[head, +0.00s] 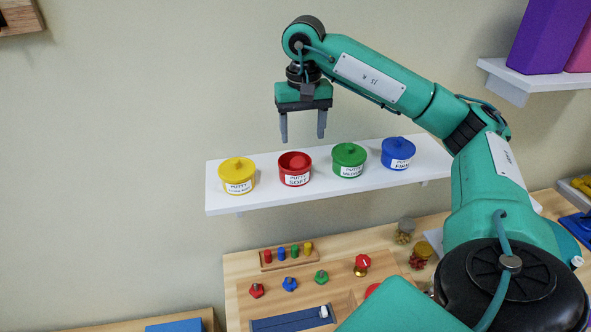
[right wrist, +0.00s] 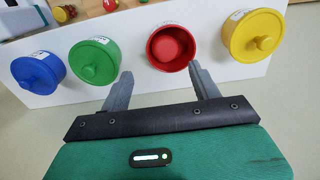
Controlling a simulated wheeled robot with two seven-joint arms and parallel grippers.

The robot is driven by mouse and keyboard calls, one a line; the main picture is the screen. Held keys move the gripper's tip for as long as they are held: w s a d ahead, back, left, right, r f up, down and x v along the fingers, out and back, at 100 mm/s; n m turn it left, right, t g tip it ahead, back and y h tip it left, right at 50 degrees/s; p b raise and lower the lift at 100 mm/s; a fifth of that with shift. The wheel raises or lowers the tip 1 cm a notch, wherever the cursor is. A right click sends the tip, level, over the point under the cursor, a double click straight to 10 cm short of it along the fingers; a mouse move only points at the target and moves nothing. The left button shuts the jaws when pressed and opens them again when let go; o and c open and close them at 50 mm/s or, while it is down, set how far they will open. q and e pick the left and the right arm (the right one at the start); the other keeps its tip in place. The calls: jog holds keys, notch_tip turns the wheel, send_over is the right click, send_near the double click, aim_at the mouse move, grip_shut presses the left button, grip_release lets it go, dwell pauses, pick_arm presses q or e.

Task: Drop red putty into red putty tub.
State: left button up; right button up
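The red putty tub (head: 295,177) stands on the white wall shelf, without a lid. The red putty (head: 297,160) is a rounded lump inside it; it also shows inside the tub in the right wrist view (right wrist: 170,46). My right gripper (head: 303,138) points down above the shelf, over the red tub and a little clear of it. Its fingers are wide apart with nothing between them, as the right wrist view (right wrist: 158,82) also shows. My left gripper is in neither view.
The shelf (head: 222,205) also holds lidded yellow (head: 237,176), green (head: 349,160) and blue (head: 398,153) tubs. Below is a wooden table (head: 240,262) with a peg block (head: 286,257), coloured knobs and small jars (head: 405,231). Another shelf (head: 535,80) is at upper right.

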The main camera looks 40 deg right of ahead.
dwell(0.3)
notch_tip(320, 180, up, 14)
jog(key=p, duration=0.4)
dwell(0.5)
